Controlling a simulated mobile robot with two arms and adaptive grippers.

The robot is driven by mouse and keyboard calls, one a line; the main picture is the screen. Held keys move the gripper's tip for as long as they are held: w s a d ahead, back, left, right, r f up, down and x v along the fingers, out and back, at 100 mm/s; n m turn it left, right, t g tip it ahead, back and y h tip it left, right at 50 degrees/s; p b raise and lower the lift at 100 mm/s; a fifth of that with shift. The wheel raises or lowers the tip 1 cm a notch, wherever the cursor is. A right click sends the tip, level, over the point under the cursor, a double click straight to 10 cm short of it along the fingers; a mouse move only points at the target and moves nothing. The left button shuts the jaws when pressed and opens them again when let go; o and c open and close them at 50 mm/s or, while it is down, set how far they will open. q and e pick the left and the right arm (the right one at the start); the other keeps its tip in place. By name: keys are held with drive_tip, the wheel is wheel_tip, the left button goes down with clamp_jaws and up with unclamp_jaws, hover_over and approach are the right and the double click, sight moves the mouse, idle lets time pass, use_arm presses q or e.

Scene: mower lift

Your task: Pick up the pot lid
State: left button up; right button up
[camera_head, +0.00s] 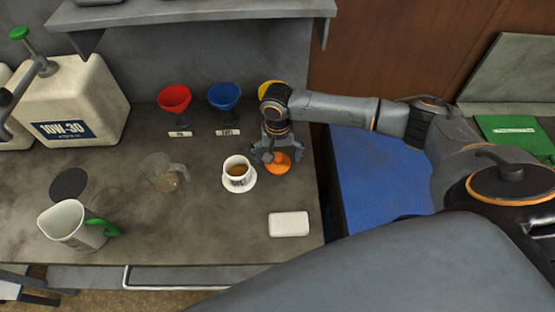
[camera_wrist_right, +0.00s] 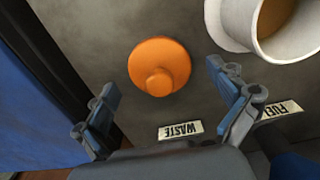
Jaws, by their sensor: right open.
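The pot lid is an orange disc with a round knob (camera_head: 280,164). It lies on the grey bench near its right end, just right of the white cup. My right gripper (camera_head: 276,152) is over the lid and hides part of it. In the right wrist view the lid (camera_wrist_right: 165,58) shows whole, knob toward the camera. The fingers of my right gripper (camera_wrist_right: 160,85) are spread wide and empty, one on each side of the lid's near part. I cannot see contact with the lid.
A white cup with brown liquid (camera_head: 238,172) stands close left of the lid; its rim (camera_wrist_right: 250,40) is near one finger. A white block (camera_head: 289,224) lies nearer the front. Red (camera_head: 174,98), blue (camera_head: 224,95) and yellow (camera_head: 268,88) funnels stand behind. The bench's right edge is close.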

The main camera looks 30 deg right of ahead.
drive_tip(key=shift+c, duration=0.4)
drive_tip(key=c, duration=1.5)
drive_tip(key=shift+s, duration=0.15)
clamp_jaws()
